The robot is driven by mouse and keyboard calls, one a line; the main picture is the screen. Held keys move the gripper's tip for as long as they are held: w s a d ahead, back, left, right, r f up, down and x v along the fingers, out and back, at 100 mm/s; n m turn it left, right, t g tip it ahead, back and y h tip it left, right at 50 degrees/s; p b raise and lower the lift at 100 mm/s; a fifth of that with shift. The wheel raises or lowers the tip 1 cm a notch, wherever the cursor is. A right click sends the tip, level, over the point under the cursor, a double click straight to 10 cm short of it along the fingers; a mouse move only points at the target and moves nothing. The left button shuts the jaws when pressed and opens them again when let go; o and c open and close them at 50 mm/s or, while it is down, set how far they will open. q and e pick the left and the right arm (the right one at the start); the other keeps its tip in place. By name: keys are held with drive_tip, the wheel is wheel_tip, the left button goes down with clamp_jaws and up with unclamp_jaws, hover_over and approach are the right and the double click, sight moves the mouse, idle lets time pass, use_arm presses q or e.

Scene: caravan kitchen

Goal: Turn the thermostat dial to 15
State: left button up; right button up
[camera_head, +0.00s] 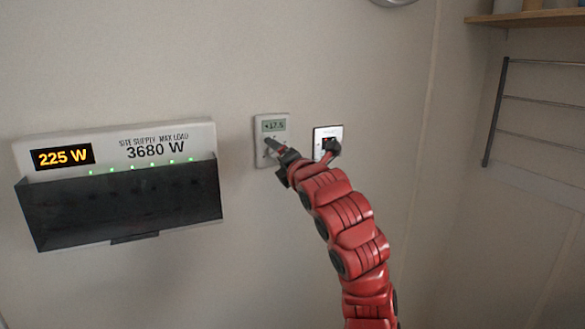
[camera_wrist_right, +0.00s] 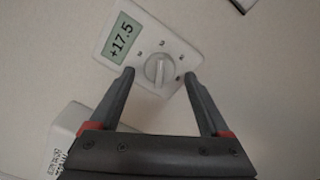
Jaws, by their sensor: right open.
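The thermostat (camera_head: 284,118) is a small white panel on the wall. Its display (camera_head: 273,126) reads about +17.5, and it shows clearly as +17.5 in the right wrist view (camera_wrist_right: 121,37). The round white dial (camera_wrist_right: 159,69) sits beside the display, with marks around it. Whether the fingertips touch the panel is unclear. My left gripper is not in view.
A power panel (camera_head: 200,140) reading 225 W and 3680 W, with a dark cover (camera_head: 120,205), is on the wall to the left. A wire rack (camera_head: 496,115) and a wooden shelf (camera_head: 535,17) are at right.

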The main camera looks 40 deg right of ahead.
drive_tip(key=b+v, duration=0.5)
drive_tip(key=v, duration=1.1)
drive_tip(key=shift+s+a+b, duration=0.2)
drive_tip(key=shift+s+b, duration=0.1)
drive_tip(key=shift+b, duration=0.05)
